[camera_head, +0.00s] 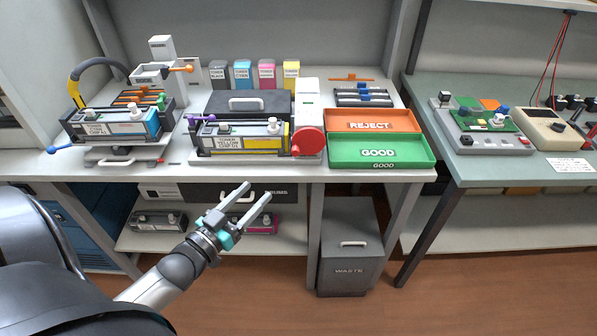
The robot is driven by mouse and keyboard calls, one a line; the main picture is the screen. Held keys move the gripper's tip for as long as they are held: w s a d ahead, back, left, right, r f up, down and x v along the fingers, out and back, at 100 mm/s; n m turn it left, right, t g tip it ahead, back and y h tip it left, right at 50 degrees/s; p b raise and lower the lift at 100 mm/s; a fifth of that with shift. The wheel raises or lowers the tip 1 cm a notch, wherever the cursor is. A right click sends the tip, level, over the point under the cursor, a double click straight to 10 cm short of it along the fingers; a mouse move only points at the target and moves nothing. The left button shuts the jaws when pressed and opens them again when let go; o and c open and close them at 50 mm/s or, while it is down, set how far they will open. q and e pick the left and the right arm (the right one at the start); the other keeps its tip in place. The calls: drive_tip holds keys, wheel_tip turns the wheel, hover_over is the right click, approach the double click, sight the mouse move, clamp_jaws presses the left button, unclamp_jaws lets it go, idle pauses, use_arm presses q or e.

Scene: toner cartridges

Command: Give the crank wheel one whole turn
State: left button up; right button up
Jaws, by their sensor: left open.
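The crank wheel appears to be the red round disc (308,141) on the right end of the middle station on the bench. It faces the front, beside a white upright housing (307,98). A yellow toner cartridge (238,138) lies in the station just left of the wheel. My left gripper (257,193) is open and empty, with its two fingers apart and pointing up and right. In the picture it is below and left of the wheel, in front of the bench's front edge, and touches nothing. No handle on the wheel can be made out clearly. My right gripper is out of view.
An orange REJECT tray (398,115) and a green GOOD tray (343,150) stand right of the wheel. Another station with a cyan cartridge (105,127) is at left. A grey waste bin (350,265) stands below the bench, and a shelf (290,237) holds more cartridges.

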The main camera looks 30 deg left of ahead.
sight(293, 154)
use_arm(q)
drive_tip(key=w+b, duration=0.2)
drive_tip(key=w, duration=1.3)
drive_tip(key=shift+w+d, duration=0.1)
drive_tip(key=shift+w, duration=0.05)
clamp_jaws()
